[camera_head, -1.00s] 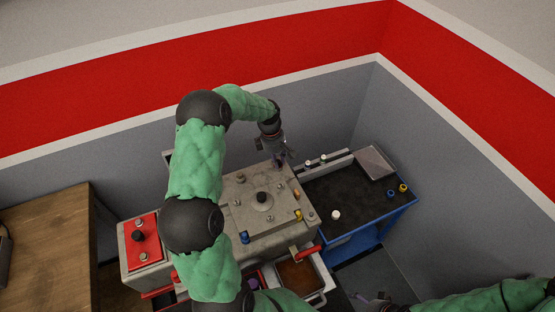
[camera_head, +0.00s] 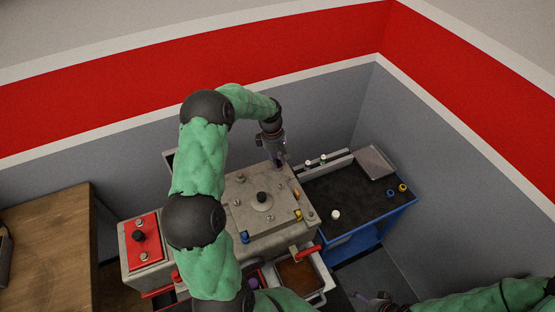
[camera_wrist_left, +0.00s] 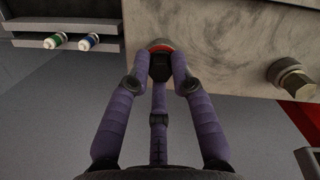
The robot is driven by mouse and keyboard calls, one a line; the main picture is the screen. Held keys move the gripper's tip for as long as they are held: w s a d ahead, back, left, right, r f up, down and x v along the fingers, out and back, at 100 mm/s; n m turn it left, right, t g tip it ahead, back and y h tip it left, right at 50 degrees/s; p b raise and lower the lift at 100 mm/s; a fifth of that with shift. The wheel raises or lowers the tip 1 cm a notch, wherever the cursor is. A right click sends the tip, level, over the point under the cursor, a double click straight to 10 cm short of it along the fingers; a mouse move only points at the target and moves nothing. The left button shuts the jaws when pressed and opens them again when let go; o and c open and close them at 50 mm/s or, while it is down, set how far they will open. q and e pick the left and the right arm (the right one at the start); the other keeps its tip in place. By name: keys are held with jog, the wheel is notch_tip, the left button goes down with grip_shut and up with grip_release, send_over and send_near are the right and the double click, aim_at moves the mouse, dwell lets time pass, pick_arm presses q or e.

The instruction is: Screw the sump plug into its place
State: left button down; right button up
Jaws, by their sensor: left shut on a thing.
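My left gripper (camera_head: 281,158) reaches over the far edge of the grey metal block (camera_head: 232,188) in the head view. In the left wrist view, its purple fingers (camera_wrist_left: 160,82) are shut on a dark plug (camera_wrist_left: 160,66). A red ring shows at the plug's far end, against the block's face (camera_wrist_left: 225,45). I cannot tell how deep the plug sits, and its hole is hidden. My right gripper (camera_head: 376,300) is at the bottom edge of the head view, low and partly cut off; its jaw state is unclear.
A blue cart (camera_head: 372,232) with a dark top stands right of the block, with small parts on it. A hex bolt (camera_wrist_left: 290,77) sticks out of the block near the fingers. An open drawer (camera_head: 322,290) and a wooden table (camera_head: 45,230) are nearer.

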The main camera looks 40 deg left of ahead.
pick_arm(q)
jog(key=shift+w+r+m, duration=0.1)
jog(key=shift+m, duration=0.9)
jog(key=shift+m, duration=0.6)
jog(key=c, duration=1.5)
grip_release()
jog(key=shift+m, duration=0.3)
jog(key=o, duration=0.5)
notch_tip(320, 180, up, 12)
jog(key=a, duration=0.1)
jog(key=shift+w+a, duration=0.25)
jog(key=shift+a, duration=0.15)
